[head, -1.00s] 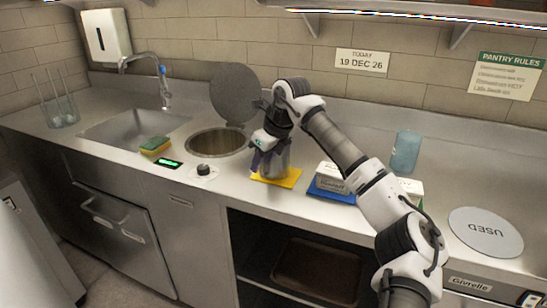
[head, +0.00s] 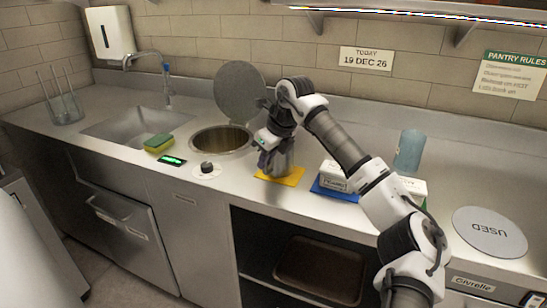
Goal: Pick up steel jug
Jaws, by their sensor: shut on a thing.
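The steel jug (head: 284,161) stands on or just above the yellow mat (head: 290,179), to the right of the open round well. Its grey side shows, partly hidden behind my gripper. My gripper (head: 268,159) is at the jug's left side, shut on it. I cannot tell whether the jug's base touches the mat.
The round well (head: 222,138) has its grey lid (head: 240,92) raised behind it. A sponge (head: 158,143) lies near the sink (head: 135,124). A blue mat (head: 335,191) with a white labelled container (head: 335,176), a blue cup (head: 409,152) and a USED disc (head: 489,232) are to the right.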

